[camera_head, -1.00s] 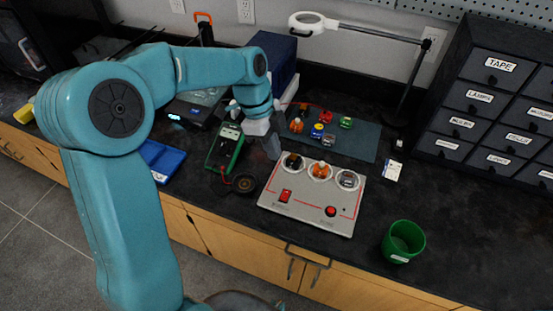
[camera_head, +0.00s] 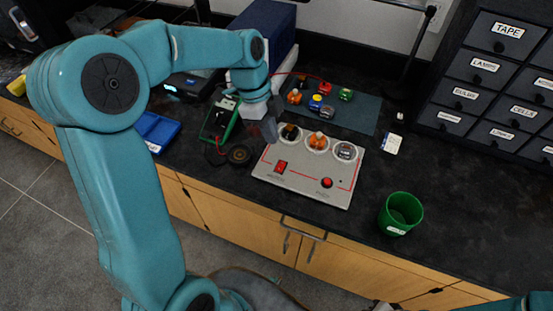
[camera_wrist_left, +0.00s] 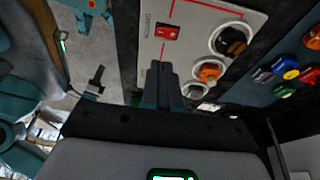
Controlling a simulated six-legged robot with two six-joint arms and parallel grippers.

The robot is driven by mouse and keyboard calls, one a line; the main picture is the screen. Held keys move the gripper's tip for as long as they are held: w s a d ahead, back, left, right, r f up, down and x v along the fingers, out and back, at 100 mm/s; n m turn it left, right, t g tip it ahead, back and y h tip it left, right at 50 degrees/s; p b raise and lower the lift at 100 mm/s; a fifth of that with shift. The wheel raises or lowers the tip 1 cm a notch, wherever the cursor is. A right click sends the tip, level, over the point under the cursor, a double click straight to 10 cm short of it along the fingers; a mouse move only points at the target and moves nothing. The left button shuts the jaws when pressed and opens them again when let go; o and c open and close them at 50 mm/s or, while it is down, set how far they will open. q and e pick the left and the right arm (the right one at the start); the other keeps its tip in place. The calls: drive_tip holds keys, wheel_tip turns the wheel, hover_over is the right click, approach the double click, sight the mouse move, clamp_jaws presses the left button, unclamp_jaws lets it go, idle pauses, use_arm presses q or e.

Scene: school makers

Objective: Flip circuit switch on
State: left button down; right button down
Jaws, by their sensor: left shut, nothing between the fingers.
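The grey circuit panel (camera_head: 312,188) lies flat on the black bench. Its red rocker switch (camera_head: 281,166) is near the left front; a round red button (camera_head: 326,183) is to its right. The switch (camera_wrist_left: 167,31) also shows in the left wrist view, just beyond my fingertips; I cannot tell its position. My left gripper (camera_head: 269,135) is shut and empty, pointing down by the panel's back left corner. In the wrist view the closed fingers (camera_wrist_left: 164,80) point toward the switch, apart from it. My right gripper is not shown; only a piece of that arm is at the lower right edge.
A green cup (camera_head: 401,212) stands right. Labelled drawers (camera_head: 487,83) are at the back right.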

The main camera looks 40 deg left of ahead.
sight(279, 169)
use_arm(q)
drive_tip(key=x, duration=0.6)
drive_tip(key=a+x, duration=0.1)
drive_tip(key=x, duration=0.2)
drive_tip(key=shift+s+d+f, duration=0.15)
drive_tip(key=shift+s+f, duration=0.1)
drive_tip(key=shift+f, duration=0.25)
drive_tip(key=shift+s+f+b, duration=0.15)
drive_tip(key=shift+f+b, duration=0.45)
drive_tip(key=shift+b, duration=0.15)
drive_tip(key=shift+s+d+r+p, duration=0.1)
drive_tip(key=shift+r+p, duration=0.25)
